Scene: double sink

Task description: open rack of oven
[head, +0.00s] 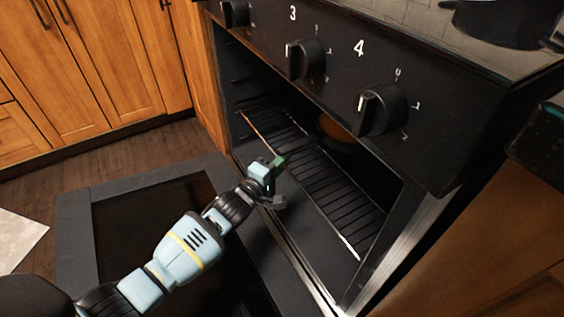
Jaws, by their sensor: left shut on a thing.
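The black oven (470,110) stands open in the head view, with its door (75,235) folded down flat in front. A wire rack (330,190) lies inside the oven, its front rail running from upper left to lower right. My left gripper (277,180) reaches over the lowered door to the rack's front rail, near its middle. It is shut on the rack at that rail; the fingers partly hide the contact. My right gripper is not in the view.
A round dark pan with orange-brown contents (338,130) is inside the oven towards the back. Knobs (381,109) jut out from the panel above the opening. Wooden cabinets (90,60) stand at the left. Bare wooden floor (110,158) lies between them and the door.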

